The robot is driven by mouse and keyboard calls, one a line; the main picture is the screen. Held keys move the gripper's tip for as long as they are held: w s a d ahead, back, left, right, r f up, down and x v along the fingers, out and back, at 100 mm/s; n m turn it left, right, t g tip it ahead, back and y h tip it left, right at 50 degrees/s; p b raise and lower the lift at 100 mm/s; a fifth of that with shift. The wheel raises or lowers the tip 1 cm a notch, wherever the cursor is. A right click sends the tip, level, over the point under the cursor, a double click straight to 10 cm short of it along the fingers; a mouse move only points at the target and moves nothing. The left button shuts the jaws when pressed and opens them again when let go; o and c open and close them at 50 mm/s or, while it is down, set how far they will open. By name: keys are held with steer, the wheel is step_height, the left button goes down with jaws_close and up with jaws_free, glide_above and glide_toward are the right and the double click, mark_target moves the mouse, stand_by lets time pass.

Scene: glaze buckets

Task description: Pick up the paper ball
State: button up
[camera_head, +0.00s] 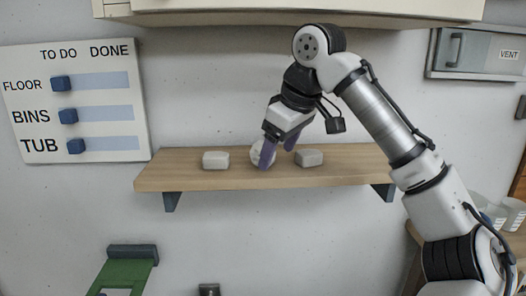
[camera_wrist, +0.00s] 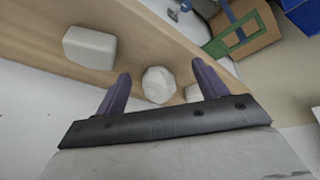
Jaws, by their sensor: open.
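The paper ball (camera_head: 257,153) is a white, faceted round lump on the wooden wall shelf (camera_head: 175,178), between two pale blocks. My gripper (camera_head: 281,155) reaches down to it from the upper right, with its purple fingers open. One finger partly covers the ball in the head view. In the wrist view the paper ball (camera_wrist: 158,85) shows between the two open fingertips of my gripper (camera_wrist: 163,82). Whether the fingers touch the ball cannot be told.
A pale block (camera_head: 216,160) sits left of the ball and another pale block (camera_head: 309,158) sits right of it. A cabinet (camera_head: 300,12) hangs above the shelf. A to-do board (camera_head: 75,100) is on the wall at left. A green-framed object (camera_head: 125,272) stands below.

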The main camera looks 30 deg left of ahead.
steer(key=a, duration=0.1)
steer(key=a+p, duration=0.1)
steer(key=w+a, duration=0.1)
steer(key=a, duration=0.1)
steer(key=shift+w+a+f, duration=0.1)
steer(key=shift+f, duration=0.45)
steer(key=c, duration=1)
